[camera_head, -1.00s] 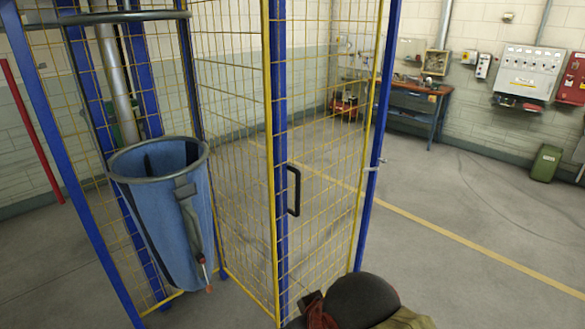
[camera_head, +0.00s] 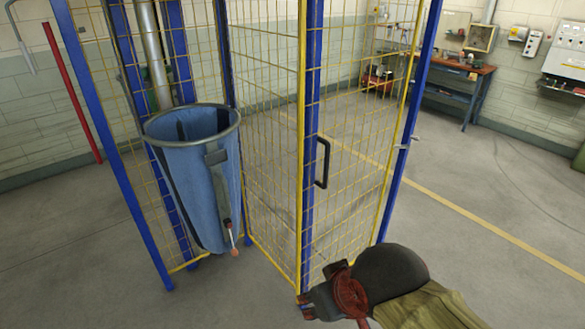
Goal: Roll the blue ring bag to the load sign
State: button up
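The blue ring bag (camera_head: 190,185) hangs upright at left, open at the top with a grey ring (camera_head: 192,117) around its mouth. A grey strap with a small red-tipped end (camera_head: 233,238) hangs down its front right side. What the bag hangs from is out of view. My gripper (camera_head: 312,305) is at the bottom, right of the bag and well apart from it. Its dark tip points left beside a red-brown part, and its finger opening is too unclear to read. No load sign can be made out.
A yellow mesh cage with blue posts (camera_head: 310,150) and a black handle (camera_head: 323,163) stands right beside the bag and behind it. A red pole (camera_head: 72,90) is at far left. A workbench (camera_head: 450,85) stands at back right. Grey floor (camera_head: 470,260) is clear at right.

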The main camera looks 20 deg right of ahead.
aim_at(195, 146)
jog(key=i+j+z, duration=0.2)
jog(key=z, duration=0.15)
jog(key=i+j+z, duration=0.2)
jog(key=z, duration=0.2)
jog(key=i+j+z, duration=0.15)
jog(key=j+z, duration=0.2)
